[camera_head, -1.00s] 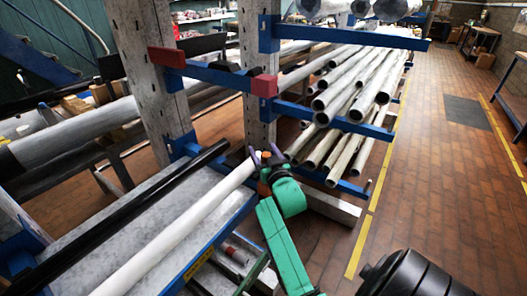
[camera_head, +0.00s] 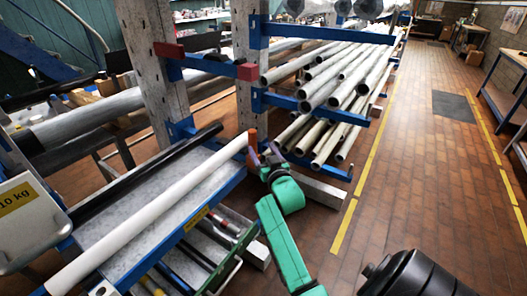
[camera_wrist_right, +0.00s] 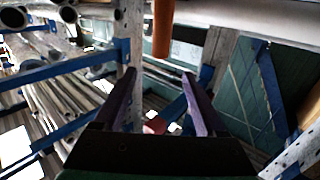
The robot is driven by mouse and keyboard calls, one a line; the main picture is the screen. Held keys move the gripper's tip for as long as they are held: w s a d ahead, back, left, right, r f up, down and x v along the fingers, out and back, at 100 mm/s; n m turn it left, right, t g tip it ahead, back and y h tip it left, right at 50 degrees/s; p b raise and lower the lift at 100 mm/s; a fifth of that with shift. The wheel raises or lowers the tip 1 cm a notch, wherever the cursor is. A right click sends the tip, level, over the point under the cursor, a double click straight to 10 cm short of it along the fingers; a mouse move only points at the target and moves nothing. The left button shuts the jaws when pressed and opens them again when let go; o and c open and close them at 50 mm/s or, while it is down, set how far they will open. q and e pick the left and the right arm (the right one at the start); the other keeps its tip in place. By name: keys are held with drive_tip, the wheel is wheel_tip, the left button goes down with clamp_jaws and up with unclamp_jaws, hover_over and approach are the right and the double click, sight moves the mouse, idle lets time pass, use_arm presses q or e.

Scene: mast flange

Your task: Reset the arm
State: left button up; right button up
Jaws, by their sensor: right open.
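My right arm is green. Its right gripper (camera_head: 265,156) is near the far end of a long white pole (camera_head: 150,212), to the right of and below a short orange-brown peg (camera_head: 252,137) at that end. In the right wrist view, the two purple fingers of the right gripper (camera_wrist_right: 160,76) are spread with nothing held between them. The orange-brown peg (camera_wrist_right: 163,30) and the pale pole (camera_wrist_right: 250,20) show beyond them at the top. My left gripper is out of view.
A blue-edged grey bench (camera_head: 120,236) lies under the pole, with a black bar (camera_head: 140,175) beside it. A blue rack (camera_head: 300,105) holds several pipes close behind the gripper. A box labelled 10 kg (camera_head: 30,225) is at left. The brick floor (camera_head: 400,190) at right is clear.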

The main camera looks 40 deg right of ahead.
drive_tip(key=s+a+f+n+g+y, duration=0.1)
drive_tip(key=s+a+f+g+y, duration=0.2)
drive_tip(key=f, duration=0.8)
drive_tip(key=s+a+f+n+g, duration=0.1)
drive_tip(key=s+a+f+g, duration=0.2)
drive_tip(key=f, duration=0.8)
drive_tip(key=s+a+f+n+g+y, duration=0.1)
drive_tip(key=s+a+f+n+y, duration=0.3)
drive_tip(key=f, duration=0.7)
drive_tip(key=s+a+f+g, duration=0.4)
drive_tip(key=s+f+g, duration=0.1)
drive_tip(key=s+f, duration=1.1)
drive_tip(key=s+f+g, duration=0.2)
drive_tip(key=s, duration=0.7)
drive_tip(key=s+f+g, duration=0.2)
drive_tip(key=s+f, duration=0.1)
drive_tip(key=s, duration=0.6)
drive_tip(key=shift+s+a+h, duration=0.15)
drive_tip(key=shift+a+h, duration=0.1)
drive_tip(key=shift+h, duration=0.15)
